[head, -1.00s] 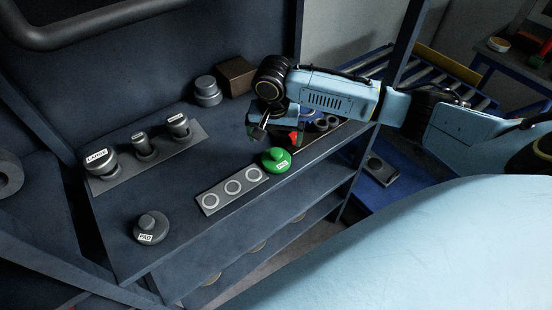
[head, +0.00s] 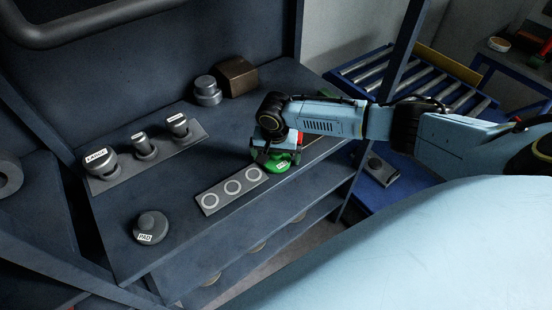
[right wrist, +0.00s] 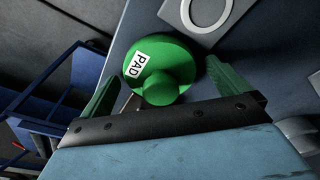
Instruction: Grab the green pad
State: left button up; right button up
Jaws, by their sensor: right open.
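The green pad (head: 279,165) is a round disc with a knob and a white "PAD" label. It lies on the dark shelf at the right end of the plate with three rings. My right gripper (head: 275,158) is over it from above and partly hides it. In the right wrist view the green pad (right wrist: 163,72) shows between the two green fingers of my right gripper (right wrist: 168,88), which are apart. I cannot tell whether the fingers touch it. My left gripper is not in view.
A grey pad (head: 151,228) also labelled "PAD" sits at the front left. The ringed plate (head: 232,190) lies beside the green pad. A rack (head: 146,157) of labelled grey knobbed pieces, a grey round piece (head: 207,91) and a brown block (head: 237,76) stand farther back.

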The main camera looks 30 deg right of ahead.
jog(key=c, duration=1.1)
notch_tip(320, 180, up, 10)
jog(key=shift+r, duration=0.1)
